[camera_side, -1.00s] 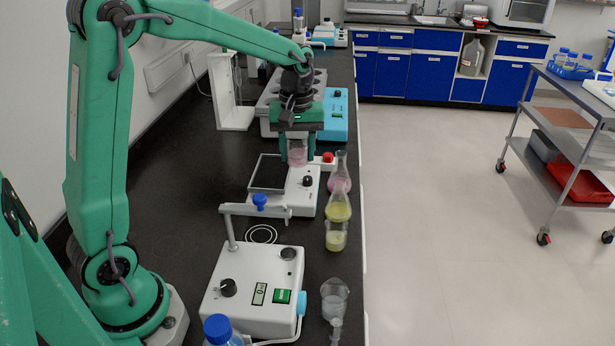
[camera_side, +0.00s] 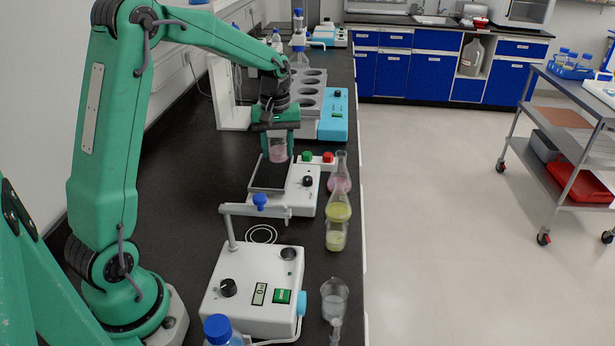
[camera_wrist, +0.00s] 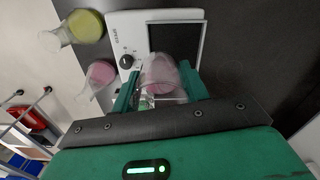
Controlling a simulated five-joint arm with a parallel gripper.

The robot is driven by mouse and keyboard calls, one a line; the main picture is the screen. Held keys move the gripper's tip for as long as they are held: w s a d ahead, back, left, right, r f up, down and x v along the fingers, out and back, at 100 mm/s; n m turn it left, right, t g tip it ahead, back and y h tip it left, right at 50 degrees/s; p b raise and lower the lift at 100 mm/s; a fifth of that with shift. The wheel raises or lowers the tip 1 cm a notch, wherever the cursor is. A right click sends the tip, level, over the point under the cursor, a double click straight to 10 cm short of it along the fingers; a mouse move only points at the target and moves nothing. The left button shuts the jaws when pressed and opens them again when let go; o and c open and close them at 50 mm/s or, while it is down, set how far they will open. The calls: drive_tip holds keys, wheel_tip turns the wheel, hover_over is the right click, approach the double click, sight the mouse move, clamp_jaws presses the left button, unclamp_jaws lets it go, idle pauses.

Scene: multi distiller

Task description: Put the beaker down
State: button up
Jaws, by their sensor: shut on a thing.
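A small clear beaker with pink liquid (camera_side: 277,152) is between the fingers of my gripper (camera_side: 277,146), which is shut on it. The beaker is upright, over or just behind the dark plate (camera_side: 268,178) of a white device with a knob. Whether its base touches the plate cannot be told. In the wrist view the beaker (camera_wrist: 160,74) sits between the two green fingers of my gripper (camera_wrist: 158,88), with the dark plate (camera_wrist: 176,38) close by.
Flasks with pink (camera_side: 341,178) and yellow liquid (camera_side: 338,212) stand right of the plate device. A clear beaker (camera_side: 334,298) and a white stirrer device (camera_side: 252,290) are nearer. A block with round wells (camera_side: 308,98) stands behind. Dark bench (camera_side: 180,190) is clear on the left.

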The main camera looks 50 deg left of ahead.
hover_over(272, 173)
wheel_tip(272, 173, down, 3)
drive_tip(key=shift+a+r, duration=0.1)
drive_tip(key=shift+r, duration=0.1)
drive_tip(key=shift+f, duration=2.05)
drive_tip(key=o, duration=1)
drive_tip(key=shift+f, duration=0.15)
wheel_tip(272, 173, up, 12)
drive_tip(key=shift+r, duration=0.2)
